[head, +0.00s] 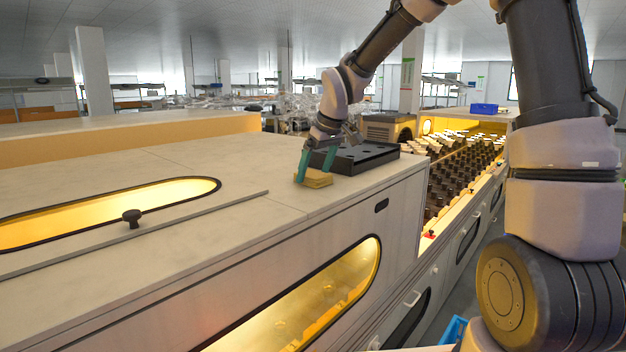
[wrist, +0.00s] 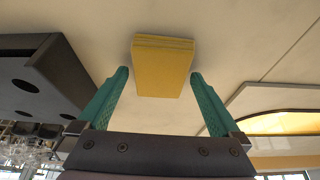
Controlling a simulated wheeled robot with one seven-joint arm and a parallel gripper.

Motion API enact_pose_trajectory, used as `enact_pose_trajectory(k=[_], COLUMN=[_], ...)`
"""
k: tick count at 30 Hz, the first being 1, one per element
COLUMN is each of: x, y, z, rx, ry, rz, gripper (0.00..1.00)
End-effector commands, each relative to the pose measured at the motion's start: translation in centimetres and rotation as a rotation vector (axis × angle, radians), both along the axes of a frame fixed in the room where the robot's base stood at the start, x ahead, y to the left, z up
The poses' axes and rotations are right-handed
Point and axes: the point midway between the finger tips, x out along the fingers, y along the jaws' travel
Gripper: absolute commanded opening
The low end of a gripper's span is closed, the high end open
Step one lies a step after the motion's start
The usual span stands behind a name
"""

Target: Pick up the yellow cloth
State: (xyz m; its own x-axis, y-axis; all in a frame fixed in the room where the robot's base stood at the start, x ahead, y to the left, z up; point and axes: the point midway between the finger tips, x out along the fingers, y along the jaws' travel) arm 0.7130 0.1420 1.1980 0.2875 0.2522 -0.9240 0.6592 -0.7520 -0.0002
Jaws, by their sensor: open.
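The yellow cloth (head: 314,179) is a folded, flat rectangular stack lying on the pale cabinet top near its front edge. In the wrist view the cloth (wrist: 163,66) lies ahead of the fingertips, roughly centred between them. My gripper (head: 317,168) reaches down over the cloth, with its teal fingers apart. In the wrist view my gripper (wrist: 161,75) is open, with one finger to each side of the near end of the cloth and nothing held. I cannot tell how high the fingertips are above the surface.
A black tray with round holes (head: 352,158) sits close behind and right of the cloth, also in the wrist view (wrist: 42,80). A black knob (head: 131,218) and lit window (head: 110,210) are left. Rows of dark sockets (head: 465,170) lie right.

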Motion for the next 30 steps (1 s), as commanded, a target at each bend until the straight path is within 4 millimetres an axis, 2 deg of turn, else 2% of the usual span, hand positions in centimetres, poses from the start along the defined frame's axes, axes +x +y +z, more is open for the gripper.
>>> enact_pose_trajectory(k=[19, 20, 21, 25, 26, 30], x=[-0.01, -0.01, -0.01, -0.01, -0.01, 0.0], y=[0.02, 0.02, 0.02, 0.01, 0.01, 0.01], z=[-0.46, -0.46, -0.46, -0.47, -0.47, -0.45], rx=[0.0, 0.0, 0.0, 0.0, 0.0, 0.0], ry=[0.0, 0.0, 0.0, 0.0, 0.0, 0.0], rz=[0.0, 0.0, 0.0, 0.0, 0.0, 0.0], gripper=[1.0, 0.96, 0.81, 0.31, 0.28, 0.28])
